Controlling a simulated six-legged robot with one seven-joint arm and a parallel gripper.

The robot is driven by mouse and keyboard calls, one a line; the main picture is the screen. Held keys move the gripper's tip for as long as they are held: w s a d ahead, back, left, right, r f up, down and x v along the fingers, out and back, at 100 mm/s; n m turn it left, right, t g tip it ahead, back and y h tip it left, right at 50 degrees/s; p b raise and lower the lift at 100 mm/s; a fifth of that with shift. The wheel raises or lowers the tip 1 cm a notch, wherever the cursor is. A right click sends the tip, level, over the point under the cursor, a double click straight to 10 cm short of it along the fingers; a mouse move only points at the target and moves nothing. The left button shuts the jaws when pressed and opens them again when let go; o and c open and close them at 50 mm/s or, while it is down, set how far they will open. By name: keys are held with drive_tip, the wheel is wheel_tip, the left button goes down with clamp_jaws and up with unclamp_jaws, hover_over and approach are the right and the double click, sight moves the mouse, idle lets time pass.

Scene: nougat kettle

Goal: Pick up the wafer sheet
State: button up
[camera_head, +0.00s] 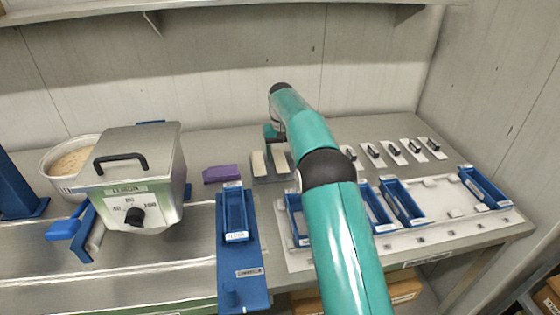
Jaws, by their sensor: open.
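Two pale cream upright slabs stand on a small grey base at the back middle of the bench; they look like wafer sheets. The left wafer sheet (258,163) shows almost whole, the right one (281,162) is partly behind my arm. My gripper (272,146) is at the end of my teal arm, open and seemingly empty, pointing down just above or behind the slabs. Its fingertips are small and partly hidden, so I cannot tell if they touch a slab.
A purple block (221,174) lies left of the slabs. A steel kettle (138,180) with a black handle and knob stands left. A blue tray (236,215) is in front. Blue frames (402,203) and several small white plates with black handles (394,151) are right.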

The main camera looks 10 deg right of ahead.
wheel_tip(320, 180, down, 2)
drive_tip(key=shift+f, duration=0.15)
drive_tip(key=c, duration=1.1)
drive_tip(key=shift+o, duration=0.2)
